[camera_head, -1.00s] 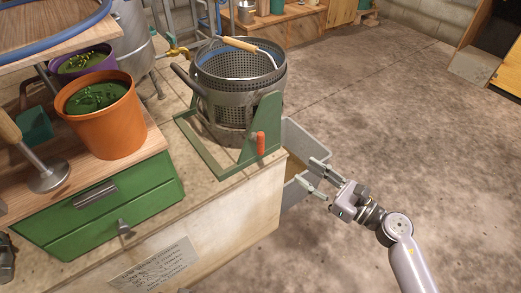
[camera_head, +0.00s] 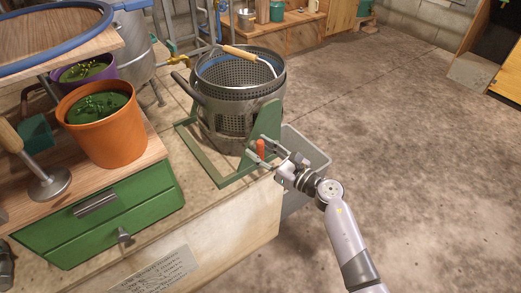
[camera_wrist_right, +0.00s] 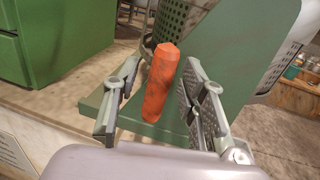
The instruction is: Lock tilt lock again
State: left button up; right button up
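The tilt lock is an orange-red handle (camera_head: 260,149) on the front of a green stand (camera_head: 213,164). The stand holds a dark metal perforated basket pot (camera_head: 238,95), which sits upright. My right gripper (camera_head: 258,151) is open, with its fingers on either side of the orange handle. In the right wrist view the handle (camera_wrist_right: 161,82) stands between the two open fingers (camera_wrist_right: 155,100), with a gap visible on the left side; contact on the right is unclear. My left gripper is not in view.
An orange pot (camera_head: 106,130) and a purple pot (camera_head: 86,72) of green herbs stand on the left. A green drawer unit (camera_head: 105,215) is below them. A grey bin (camera_head: 306,151) stands on the floor behind my right gripper. The floor at right is clear.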

jog(key=shift+c, duration=0.5)
jog(key=shift+a, duration=0.1)
grip_shut()
